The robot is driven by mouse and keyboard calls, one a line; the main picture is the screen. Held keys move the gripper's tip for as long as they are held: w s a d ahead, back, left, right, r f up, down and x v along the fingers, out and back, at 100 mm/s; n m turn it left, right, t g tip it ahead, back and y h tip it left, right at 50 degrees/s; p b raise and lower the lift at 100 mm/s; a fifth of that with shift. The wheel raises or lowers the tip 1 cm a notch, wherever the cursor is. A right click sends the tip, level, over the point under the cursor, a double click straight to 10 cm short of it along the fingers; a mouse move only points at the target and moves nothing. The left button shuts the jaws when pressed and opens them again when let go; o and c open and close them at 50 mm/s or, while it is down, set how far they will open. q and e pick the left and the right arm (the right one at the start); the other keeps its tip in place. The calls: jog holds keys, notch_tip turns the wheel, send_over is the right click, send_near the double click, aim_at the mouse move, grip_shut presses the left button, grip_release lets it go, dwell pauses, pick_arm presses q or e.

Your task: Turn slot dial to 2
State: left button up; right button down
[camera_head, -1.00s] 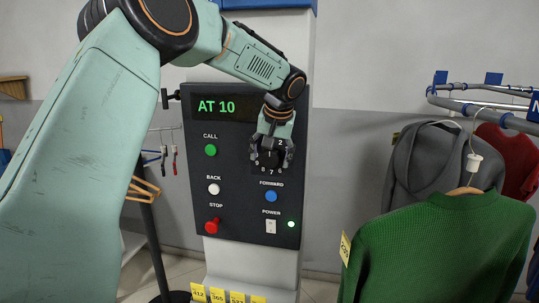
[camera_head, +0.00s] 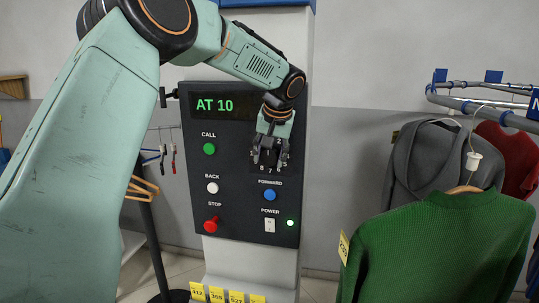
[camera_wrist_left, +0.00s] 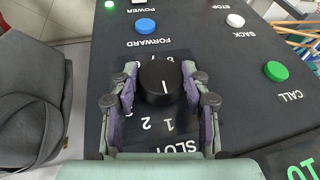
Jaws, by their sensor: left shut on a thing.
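The slot dial (camera_wrist_left: 158,82) is a round black knob with a short white line on its cap. In the left wrist view the line points roughly towards the printed 1; the 2 is beside it. My left gripper (camera_head: 269,154) is shut on the dial, with a finger on each side of it. It also shows in the left wrist view (camera_wrist_left: 162,80). In the head view the fingers hide most of the knob, and 8, 7 and 6 show below. The black control panel (camera_head: 240,222) carries the dial. My right gripper is not in view.
The display (camera_head: 215,105) reads AT 10. Beside and below the dial are the green CALL (camera_head: 209,149), white BACK (camera_head: 212,188), blue FORWARD (camera_head: 270,195) and red STOP (camera_head: 211,225) buttons. A power switch (camera_head: 269,226) is at lower right. A green sweater (camera_head: 440,245) hangs at right.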

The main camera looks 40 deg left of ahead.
pick_arm(q)
jog(key=shift+y, duration=0.3)
jog(key=shift+w+d+m+g+y, duration=0.2)
jog(key=shift+m+g+y, duration=0.3)
jog(key=shift+y, duration=0.6)
jog(key=shift+g+y+b, duration=0.45)
jog(key=shift+g+y, duration=0.15)
jog(key=shift+y, duration=0.4)
jog(key=o, duration=1.1)
jog(key=shift+s+d, duration=0.15)
jog(key=shift+d, duration=0.05)
jog(key=shift+o, duration=0.2)
jog(key=shift+a+f, duration=0.1)
